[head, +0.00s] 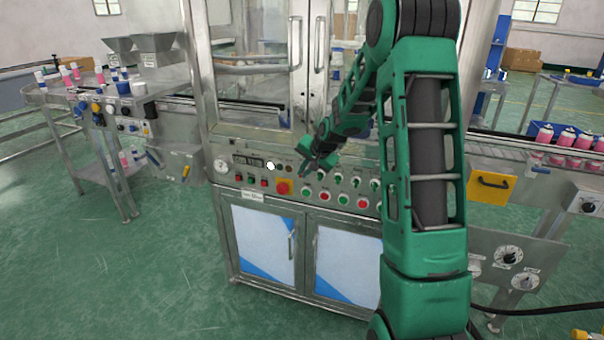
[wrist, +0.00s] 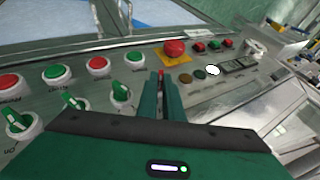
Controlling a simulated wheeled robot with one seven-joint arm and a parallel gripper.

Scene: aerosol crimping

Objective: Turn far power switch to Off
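The control panel (head: 262,181) of the machine runs across the middle of the head view. Green rotary switches (head: 323,177) sit in its upper row, right of my gripper. In the wrist view, three green switches stand at the left: a far-left one (wrist: 18,121), a middle one (wrist: 74,101), and one nearest my fingers (wrist: 121,92). Their small labels are hard to read, so I cannot tell which is the power switch. My gripper (head: 312,171) is over the panel. Its green fingers (wrist: 162,80) are close together, apparently shut, and no switch shows between them.
A red emergency stop (wrist: 174,48) on a yellow plate is just beyond my fingers. Red buttons (wrist: 98,63) and green buttons (wrist: 57,72) line the panel. Glass doors (head: 310,60) rise behind it. A conveyor with pink cans (head: 545,135) is at the right.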

